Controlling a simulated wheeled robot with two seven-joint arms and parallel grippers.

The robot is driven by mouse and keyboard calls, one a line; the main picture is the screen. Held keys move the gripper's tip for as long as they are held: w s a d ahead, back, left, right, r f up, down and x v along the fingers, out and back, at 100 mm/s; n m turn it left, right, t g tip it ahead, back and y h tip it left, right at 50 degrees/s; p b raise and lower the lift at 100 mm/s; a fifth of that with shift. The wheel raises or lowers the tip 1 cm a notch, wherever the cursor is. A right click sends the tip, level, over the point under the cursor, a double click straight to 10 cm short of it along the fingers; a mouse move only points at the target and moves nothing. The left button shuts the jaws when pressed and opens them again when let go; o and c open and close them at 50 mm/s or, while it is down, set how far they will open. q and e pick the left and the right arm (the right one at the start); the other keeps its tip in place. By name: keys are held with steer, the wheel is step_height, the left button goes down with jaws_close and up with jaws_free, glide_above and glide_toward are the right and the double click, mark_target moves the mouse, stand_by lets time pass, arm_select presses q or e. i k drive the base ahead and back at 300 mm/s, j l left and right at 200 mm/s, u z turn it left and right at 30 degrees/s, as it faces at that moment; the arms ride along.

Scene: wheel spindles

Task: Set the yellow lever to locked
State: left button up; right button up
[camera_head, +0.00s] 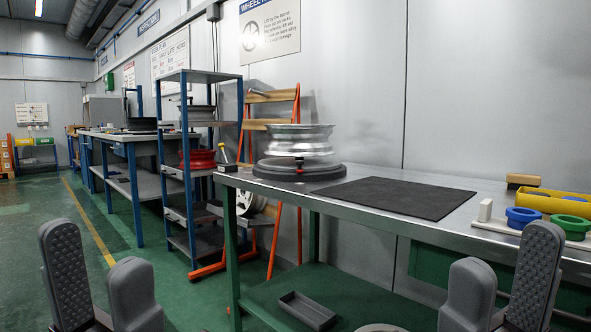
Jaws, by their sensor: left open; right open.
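The yellow lever (224,154) stands on a small dark base (227,167) at the left end of the metal workbench (430,205). A silver wheel rim (299,140) sits above a round dark base (325,171) just right of the lever. My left gripper (99,287) is open and empty at the lower left, well apart from the lever. My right gripper (501,290) is open and empty at the lower right, in front of the bench.
A black mat (396,197) lies flat mid-bench. At the right are a blue ring (523,216), a green ring (570,227), a yellow tray (553,203) and a wooden-backed brush (523,180). A grey tray (306,310) lies on the lower shelf. Blue shelving (190,225) stands left of the bench.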

mark_target(222, 146)
steer(key=i+j, duration=0.35)
steer(key=j, duration=0.2)
steer(key=i+j, duration=0.75)
steer(key=j, duration=0.3)
